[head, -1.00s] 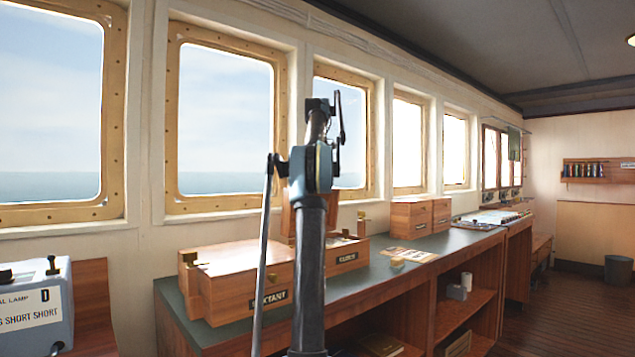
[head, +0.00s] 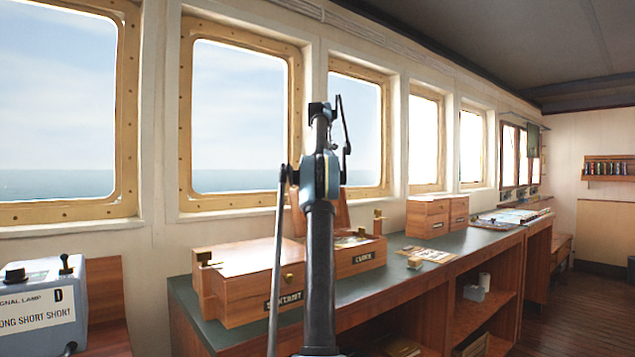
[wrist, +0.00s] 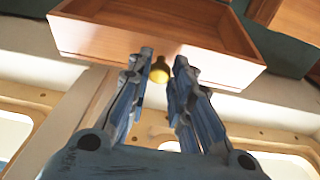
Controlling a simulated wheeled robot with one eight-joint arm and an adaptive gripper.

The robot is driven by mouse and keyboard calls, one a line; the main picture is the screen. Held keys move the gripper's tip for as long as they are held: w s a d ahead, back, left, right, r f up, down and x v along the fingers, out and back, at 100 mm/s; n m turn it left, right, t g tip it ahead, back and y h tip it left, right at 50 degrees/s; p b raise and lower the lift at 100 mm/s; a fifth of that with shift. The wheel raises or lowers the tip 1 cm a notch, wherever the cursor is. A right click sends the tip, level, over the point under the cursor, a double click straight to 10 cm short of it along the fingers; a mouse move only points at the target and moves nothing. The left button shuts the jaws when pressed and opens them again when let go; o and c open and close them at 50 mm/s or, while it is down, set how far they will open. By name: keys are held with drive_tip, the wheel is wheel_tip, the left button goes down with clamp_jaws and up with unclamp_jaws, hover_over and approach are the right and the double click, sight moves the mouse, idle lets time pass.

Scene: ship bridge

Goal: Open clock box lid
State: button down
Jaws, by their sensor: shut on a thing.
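The clock box (head: 362,262) is a wooden box with a dark label on the bench, just beyond the sextant box and partly behind my arm. Its lid (head: 340,209) stands raised, partly hidden by my arm. In the wrist view the lid (wrist: 80,38) looks like a shallow wooden tray, with its hollow inside showing and a brass knob (wrist: 160,72) on its near edge. My gripper (wrist: 163,60) has its two fingers either side of this knob and is shut on it. In the head view my arm hides the gripper.
The sextant box (head: 245,292) stands shut on the green-topped bench (head: 190,305), close by the clock box. More wooden boxes (head: 428,218) stand farther along. A grey signal lamp (head: 45,310) is at the left. Windows line the wall behind. Floor is clear at the right.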

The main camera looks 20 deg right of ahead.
drive_tip(key=shift+a+r, duration=0.1)
drive_tip(key=shift+a, duration=0.05)
drive_tip(key=c, duration=1.4)
unclamp_jaws()
drive_tip(key=shift+c, duration=0.2)
drive_tip(key=shift+s, duration=0.1)
